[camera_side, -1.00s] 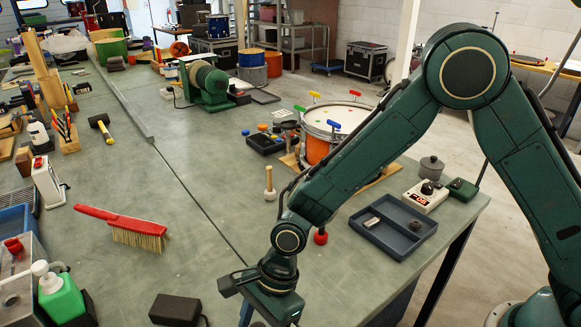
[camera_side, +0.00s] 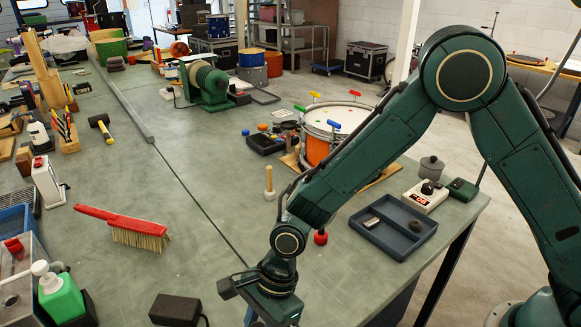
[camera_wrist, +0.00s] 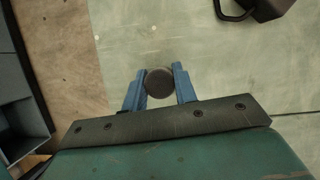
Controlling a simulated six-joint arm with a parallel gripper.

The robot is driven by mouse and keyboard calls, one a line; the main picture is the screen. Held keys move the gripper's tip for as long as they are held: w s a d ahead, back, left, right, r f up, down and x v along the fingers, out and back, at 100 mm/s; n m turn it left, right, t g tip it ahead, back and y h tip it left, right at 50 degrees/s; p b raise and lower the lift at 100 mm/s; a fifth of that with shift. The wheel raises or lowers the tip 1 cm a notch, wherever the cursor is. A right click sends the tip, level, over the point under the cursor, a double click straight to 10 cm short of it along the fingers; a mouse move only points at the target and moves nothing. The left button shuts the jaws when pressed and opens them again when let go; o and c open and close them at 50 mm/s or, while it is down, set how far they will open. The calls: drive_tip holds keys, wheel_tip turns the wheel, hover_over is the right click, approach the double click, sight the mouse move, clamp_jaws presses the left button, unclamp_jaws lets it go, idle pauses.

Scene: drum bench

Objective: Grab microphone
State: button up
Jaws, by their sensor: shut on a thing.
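My gripper (camera_wrist: 159,85) has two blue fingers, one on each side of a dark grey round thing, and is shut on it. The thing looks like the microphone (camera_wrist: 159,82) seen end-on; only its round end shows, and its length is hidden. In the side view, my wrist is at the bottom centre, over the bench's near edge. The fingers and the microphone are out of sight there.
A black box with a cable (camera_side: 176,309) lies left of my wrist; it also shows in the wrist view (camera_wrist: 268,8). A blue-grey tray (camera_side: 393,243) sits to the right. A red brush (camera_side: 125,228) lies at left on open bench (camera_side: 190,225).

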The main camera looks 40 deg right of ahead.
drive_tip(key=shift+r, duration=0.2)
wheel_tip(320, 180, up, 20)
drive_tip(key=shift+f, duration=0.15)
idle(0.6)
drive_tip(key=shift+w+a, duration=0.1)
idle(0.4)
